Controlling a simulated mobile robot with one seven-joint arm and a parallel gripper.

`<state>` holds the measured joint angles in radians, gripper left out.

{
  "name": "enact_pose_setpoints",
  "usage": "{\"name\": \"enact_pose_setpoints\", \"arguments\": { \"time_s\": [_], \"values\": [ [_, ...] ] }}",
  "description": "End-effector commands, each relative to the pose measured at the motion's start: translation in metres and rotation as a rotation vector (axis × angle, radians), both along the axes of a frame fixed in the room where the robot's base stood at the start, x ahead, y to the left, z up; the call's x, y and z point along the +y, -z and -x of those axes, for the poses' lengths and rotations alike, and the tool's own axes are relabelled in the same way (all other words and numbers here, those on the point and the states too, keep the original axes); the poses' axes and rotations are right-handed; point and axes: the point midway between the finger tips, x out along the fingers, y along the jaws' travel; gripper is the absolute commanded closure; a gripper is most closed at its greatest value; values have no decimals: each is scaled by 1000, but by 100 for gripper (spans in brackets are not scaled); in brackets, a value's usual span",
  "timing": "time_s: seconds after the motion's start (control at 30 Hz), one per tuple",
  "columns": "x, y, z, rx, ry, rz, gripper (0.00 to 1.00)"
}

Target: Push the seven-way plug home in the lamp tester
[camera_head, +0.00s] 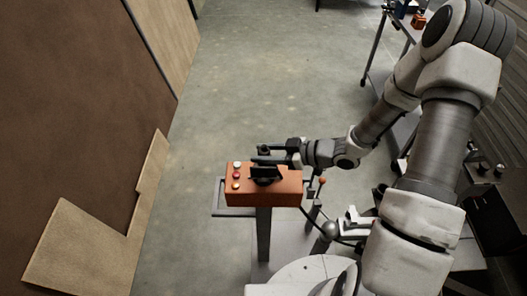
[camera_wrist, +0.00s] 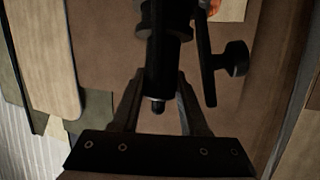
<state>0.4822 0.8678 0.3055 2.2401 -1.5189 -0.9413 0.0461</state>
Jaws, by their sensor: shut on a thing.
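The lamp tester (camera_head: 240,198) is an orange box on a grey post in the head view, with small red and amber lamps (camera_head: 237,175) along the left of its top. The black seven-way plug (camera_head: 265,172) is at the middle of the tester's top, partly hidden by my gripper (camera_head: 268,158). In the wrist view my gripper (camera_wrist: 160,78) has its fingers closed on the black cylindrical plug (camera_wrist: 168,48), whose rear end shows between them. The plug's front and the socket are hidden, so I cannot tell how deep it sits.
A black bracket with a round knob (camera_wrist: 236,58) stands right of the plug in the wrist view. A cart (camera_head: 372,80) stands behind my arm.

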Motion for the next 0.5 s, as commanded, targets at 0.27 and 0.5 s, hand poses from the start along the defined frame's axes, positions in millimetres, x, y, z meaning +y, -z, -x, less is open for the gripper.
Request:
{"name": "enact_pose_setpoints", "arguments": {
  "time_s": [0.27, 0.5],
  "values": [
    [0, 8, 0, 0, 0, -1, 100],
    [0, 7, 0, 0, -1, 0, 22]
  ]
}}
